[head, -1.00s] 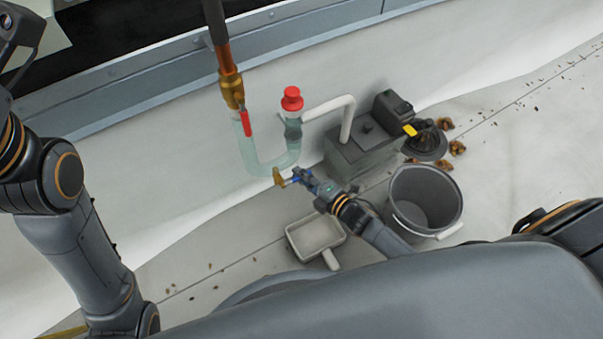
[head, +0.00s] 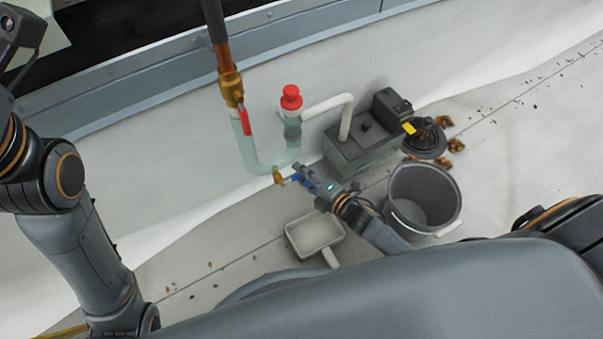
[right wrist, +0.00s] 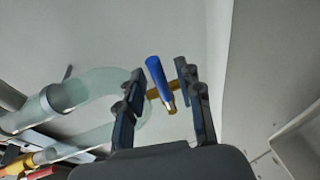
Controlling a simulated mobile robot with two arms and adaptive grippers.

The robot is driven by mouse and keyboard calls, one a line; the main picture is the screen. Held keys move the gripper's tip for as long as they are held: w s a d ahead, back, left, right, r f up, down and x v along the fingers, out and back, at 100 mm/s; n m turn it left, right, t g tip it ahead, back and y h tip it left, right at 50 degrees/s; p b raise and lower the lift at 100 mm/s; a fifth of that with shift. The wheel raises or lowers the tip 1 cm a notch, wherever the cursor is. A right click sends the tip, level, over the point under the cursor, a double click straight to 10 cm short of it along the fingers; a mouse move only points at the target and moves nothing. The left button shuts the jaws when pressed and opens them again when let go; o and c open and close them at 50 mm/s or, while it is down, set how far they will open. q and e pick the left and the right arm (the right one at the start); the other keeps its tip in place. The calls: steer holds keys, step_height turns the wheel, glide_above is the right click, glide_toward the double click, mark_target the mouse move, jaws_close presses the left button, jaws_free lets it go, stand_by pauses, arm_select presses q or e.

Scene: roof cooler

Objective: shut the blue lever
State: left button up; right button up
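The blue lever (head: 295,179) sits on a small brass valve (head: 278,176) below the clear U-shaped pipe. In the right wrist view the blue lever (right wrist: 158,76) shows large, with the brass fitting (right wrist: 155,93) beside it. My right gripper (head: 301,174) is at the lever. In the wrist view its two fingers (right wrist: 160,99) stand apart, with the lever between them; I see a gap on both sides, more clearly on the left. My left arm shows at the left of the head view, but its gripper is not visible.
A red-handled brass valve (head: 231,88) and a red cap (head: 291,97) top the clear pipe (head: 256,160). A grey pump box (head: 365,145) stands behind. A bucket (head: 425,200) and a shallow scoop (head: 315,232) are close to my right arm. Dry leaves lie about.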

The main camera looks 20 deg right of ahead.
steer(key=v, duration=0.7)
stand_by(0.4)
